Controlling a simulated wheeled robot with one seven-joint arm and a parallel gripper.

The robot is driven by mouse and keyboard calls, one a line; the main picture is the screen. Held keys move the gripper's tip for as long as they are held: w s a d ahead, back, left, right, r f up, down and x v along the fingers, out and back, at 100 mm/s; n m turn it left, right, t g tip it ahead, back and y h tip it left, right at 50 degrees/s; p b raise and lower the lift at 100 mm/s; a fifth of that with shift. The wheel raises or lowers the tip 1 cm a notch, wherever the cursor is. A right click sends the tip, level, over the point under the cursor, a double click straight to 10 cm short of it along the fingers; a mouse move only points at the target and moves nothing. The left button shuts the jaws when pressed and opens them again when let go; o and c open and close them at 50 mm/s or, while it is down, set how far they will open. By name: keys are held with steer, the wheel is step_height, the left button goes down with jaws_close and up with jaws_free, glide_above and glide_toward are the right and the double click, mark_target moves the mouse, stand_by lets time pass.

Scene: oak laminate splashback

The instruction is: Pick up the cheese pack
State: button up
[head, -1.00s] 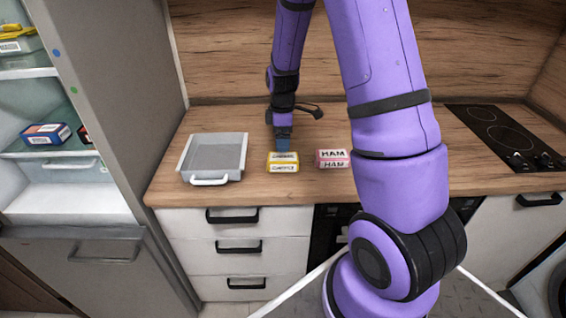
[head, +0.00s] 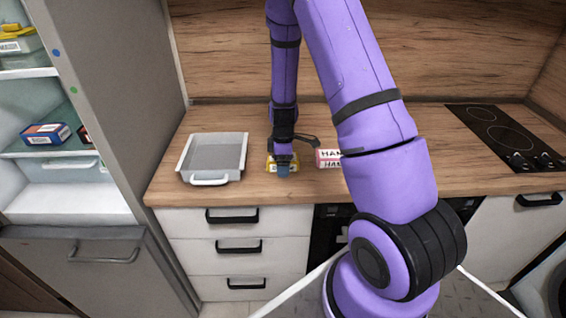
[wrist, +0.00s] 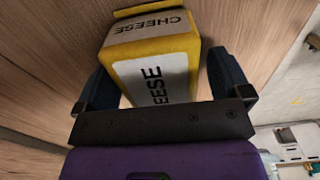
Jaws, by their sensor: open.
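The cheese pack (wrist: 150,62) is a yellow box with white panels lettered CHEESE. In the wrist view it lies between the two dark blue fingers of my gripper (wrist: 160,85), which are open, with a finger on either side. A gap shows beside the left finger; the right finger is close to the pack, and I cannot tell if it touches. In the head view the pack (head: 271,166) rests on the wooden counter, mostly hidden behind my gripper (head: 283,170).
A pink and white ham pack (head: 327,159) stands just right of the cheese, partly behind my arm. A grey tray (head: 213,135) with a handle sits to the left. A hob (head: 497,132) is at the far right. An open fridge (head: 68,205) with packs stands at the left.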

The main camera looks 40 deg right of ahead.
steer(key=c, duration=1.1)
steer(key=shift+c, duration=0.2)
steer(key=shift+r, duration=0.1)
